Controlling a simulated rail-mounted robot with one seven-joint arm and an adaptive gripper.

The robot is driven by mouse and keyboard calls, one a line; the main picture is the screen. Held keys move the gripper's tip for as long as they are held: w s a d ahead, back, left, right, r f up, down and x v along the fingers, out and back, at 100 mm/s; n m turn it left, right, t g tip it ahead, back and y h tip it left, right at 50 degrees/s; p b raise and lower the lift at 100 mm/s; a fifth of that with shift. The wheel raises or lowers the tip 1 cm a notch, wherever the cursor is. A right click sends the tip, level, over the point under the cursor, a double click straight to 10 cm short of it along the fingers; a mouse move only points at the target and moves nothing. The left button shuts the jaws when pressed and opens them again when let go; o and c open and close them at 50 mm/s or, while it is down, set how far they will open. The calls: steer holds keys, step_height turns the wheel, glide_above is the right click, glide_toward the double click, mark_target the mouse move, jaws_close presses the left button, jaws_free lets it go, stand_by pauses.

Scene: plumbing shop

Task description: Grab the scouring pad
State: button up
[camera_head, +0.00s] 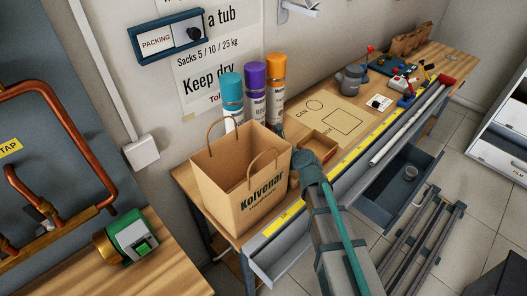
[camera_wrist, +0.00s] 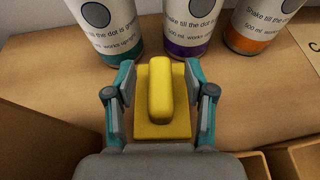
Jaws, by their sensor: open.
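The scouring pad (camera_wrist: 160,125) shows in the wrist view as a yellow square plate with a raised yellow grip block on top. It lies on the wooden bench top in front of the spray cans. My gripper (camera_wrist: 157,82) is open, with one teal-edged finger on each side of the pad. A small gap seems to show between the fingers and the grip block; I cannot tell the exact height. In the head view the pad is hidden, and my gripper is mostly hidden behind the paper bag and my own arm.
Three spray cans, teal (camera_head: 231,95), purple (camera_head: 256,90) and orange (camera_head: 276,88), stand just behind the pad. A tall paper bag (camera_head: 225,185) stands at the left, close to my arm. A small wooden tray (camera_head: 318,145) is at the right. An open drawer (camera_head: 385,190) juts out below.

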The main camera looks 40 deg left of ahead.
jaws_close()
steer(key=shift+d+r, duration=0.1)
steer(key=shift+r, duration=0.05)
steer(key=shift+d+r, duration=0.15)
steer(key=shift+r, duration=0.3)
step_height(320, 180, up, 6)
steer(key=shift+f+b, duration=0.2)
steer(key=shift+b, duration=0.3)
steer(key=s+d+b, duration=0.3)
steer(key=d+b, duration=1.1)
steer(key=d, duration=0.5)
steer(key=shift+b, duration=0.4)
